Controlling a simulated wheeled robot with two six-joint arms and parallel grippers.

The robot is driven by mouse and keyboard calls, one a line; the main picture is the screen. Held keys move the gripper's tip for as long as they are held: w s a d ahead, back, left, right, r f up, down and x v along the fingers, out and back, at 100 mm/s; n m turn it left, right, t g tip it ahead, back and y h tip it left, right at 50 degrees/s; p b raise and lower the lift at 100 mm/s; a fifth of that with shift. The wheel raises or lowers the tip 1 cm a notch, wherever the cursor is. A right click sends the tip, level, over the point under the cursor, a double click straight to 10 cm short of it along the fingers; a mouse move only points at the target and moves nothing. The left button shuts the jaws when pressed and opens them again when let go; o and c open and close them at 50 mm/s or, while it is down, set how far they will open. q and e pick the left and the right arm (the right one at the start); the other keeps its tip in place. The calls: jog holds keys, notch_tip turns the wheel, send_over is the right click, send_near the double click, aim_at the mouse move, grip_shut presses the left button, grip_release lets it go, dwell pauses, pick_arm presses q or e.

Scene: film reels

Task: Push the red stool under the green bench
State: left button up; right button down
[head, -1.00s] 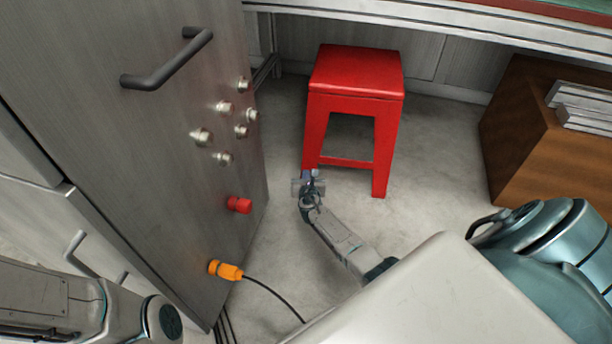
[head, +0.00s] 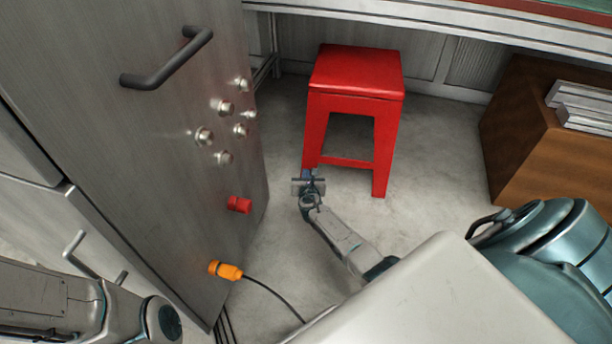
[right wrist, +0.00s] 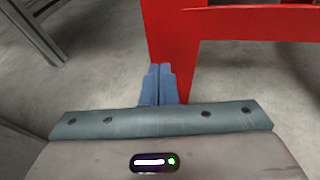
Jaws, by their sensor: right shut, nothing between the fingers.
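The red stool (head: 355,82) stands upright on the grey floor, its seat near the front edge of the bench. Its leg also shows in the right wrist view (right wrist: 175,45). The bench (head: 480,36) runs along the top right, with a strip of its green top (head: 570,10) in the corner. My right gripper (head: 309,174) is low by the stool's near left leg. In the right wrist view its blue fingers (right wrist: 158,84) are together, in front of that leg; I cannot tell if they touch it. My left gripper is out of view; only my left arm shows at bottom left.
A grey metal cabinet (head: 130,130) with a dark handle and several knobs stands close on the left. An orange plug (head: 225,270) with a black cable sticks out low on it. A brown box (head: 530,130) with stacked pale items stands at right. Floor between stool and box is clear.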

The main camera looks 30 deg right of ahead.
aim_at(310, 164)
jog(key=shift+w+d+b, duration=1.25)
jog(key=shift+w+d, duration=0.7)
jog(key=shift+d, duration=0.2)
jog(key=shift+s+a, duration=0.1)
jog(key=s+a+r+p, duration=0.2)
jog(key=s+a+p, duration=0.2)
jog(key=a+p, duration=0.1)
jog(key=shift+s, duration=0.35)
